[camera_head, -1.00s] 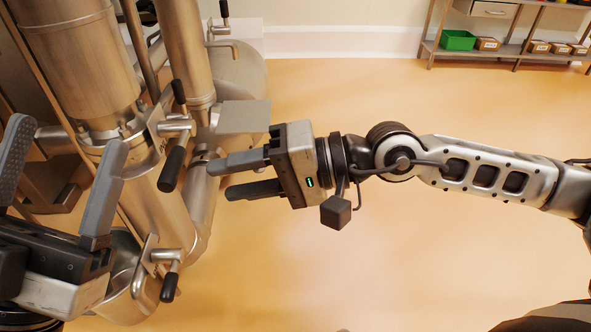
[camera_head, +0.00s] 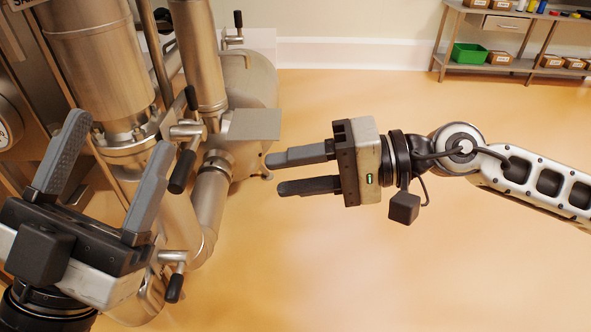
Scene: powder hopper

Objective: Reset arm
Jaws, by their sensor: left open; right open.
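My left gripper (camera_head: 108,175) is at the lower left, with its two grey fingers spread wide and pointing up. It is empty and stands in front of the steel hopper machine, hiding part of its lower pipes. My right gripper (camera_head: 272,174) comes in from the right, with its two dark fingers parallel, apart and pointing left. It is open and empty. Its fingertips are just right of the pipework in the picture and look clear of it.
The steel machine has a large cylinder (camera_head: 95,65), a bent pipe (camera_head: 208,205) and black-handled levers (camera_head: 183,170). A flat grey plate (camera_head: 255,124) sticks out near my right fingertips. A shelf (camera_head: 500,68) with a green bin (camera_head: 469,53) stands far back. The orange floor (camera_head: 350,260) is open.

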